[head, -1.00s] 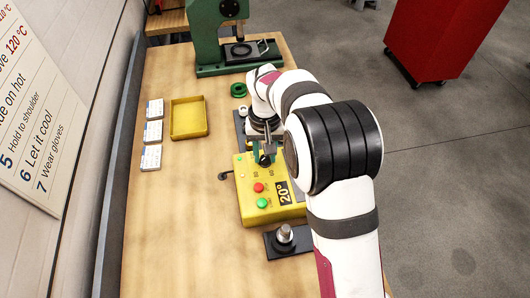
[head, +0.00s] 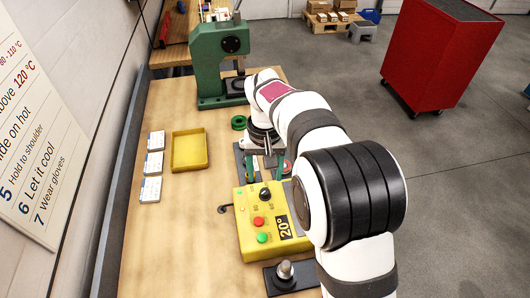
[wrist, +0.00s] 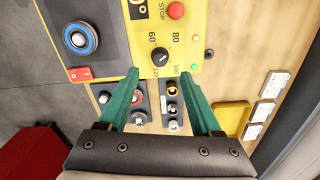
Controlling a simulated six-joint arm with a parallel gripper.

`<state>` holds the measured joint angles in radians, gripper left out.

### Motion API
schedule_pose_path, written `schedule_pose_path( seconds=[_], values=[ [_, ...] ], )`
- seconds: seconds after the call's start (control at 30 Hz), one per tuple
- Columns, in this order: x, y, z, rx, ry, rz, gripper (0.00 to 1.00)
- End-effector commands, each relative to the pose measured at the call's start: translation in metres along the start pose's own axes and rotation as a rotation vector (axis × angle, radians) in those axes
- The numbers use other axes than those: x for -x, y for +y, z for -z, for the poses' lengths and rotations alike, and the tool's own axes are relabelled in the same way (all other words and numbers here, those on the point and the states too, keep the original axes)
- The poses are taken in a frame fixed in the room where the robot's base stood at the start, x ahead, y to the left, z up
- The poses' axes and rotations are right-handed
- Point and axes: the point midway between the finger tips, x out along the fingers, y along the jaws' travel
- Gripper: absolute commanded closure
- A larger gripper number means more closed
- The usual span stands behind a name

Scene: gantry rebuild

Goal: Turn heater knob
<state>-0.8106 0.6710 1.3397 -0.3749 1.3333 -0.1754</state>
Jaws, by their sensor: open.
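The yellow heater (head: 250,240) stands on the bench, its display reading 20°. Its black knob (head: 265,194) is on the end nearer the press, and it also shows in the wrist view (wrist: 160,57) with a pale mark and numbers such as 60 and 80 around it. My gripper (head: 265,180) is open and empty. Its two green fingers are spread wide, on the press side of the knob in the head view. In the wrist view the fingertips (wrist: 163,75) lie just below the knob, one to either side, apart from it.
The heater carries a red button (head: 258,222) and a green button (head: 262,238). A yellow tray (head: 174,165) and several white cards (head: 152,164) lie left. A green press (head: 220,60) stands behind. Dark holders with small parts (wrist: 172,108) sit beyond the knob.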

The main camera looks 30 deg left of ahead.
Motion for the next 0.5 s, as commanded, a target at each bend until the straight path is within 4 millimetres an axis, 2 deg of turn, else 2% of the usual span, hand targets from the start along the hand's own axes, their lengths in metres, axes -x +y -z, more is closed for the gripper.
schedule_pose_path(
  seconds=[0.03,0.1,0.23,0.37,0.5],
  values=[
    [0.017,0.000,0.001,-0.001,0.006,0.001,0.34],
    [0.039,0.000,0.001,-0.001,0.005,0.001,0.34],
    [0.071,0.000,0.001,-0.001,0.004,0.001,0.34],
    [0.088,0.000,0.000,-0.001,0.001,0.000,0.34],
    [0.094,0.000,0.000,0.000,-0.001,0.000,0.34]
  ],
)
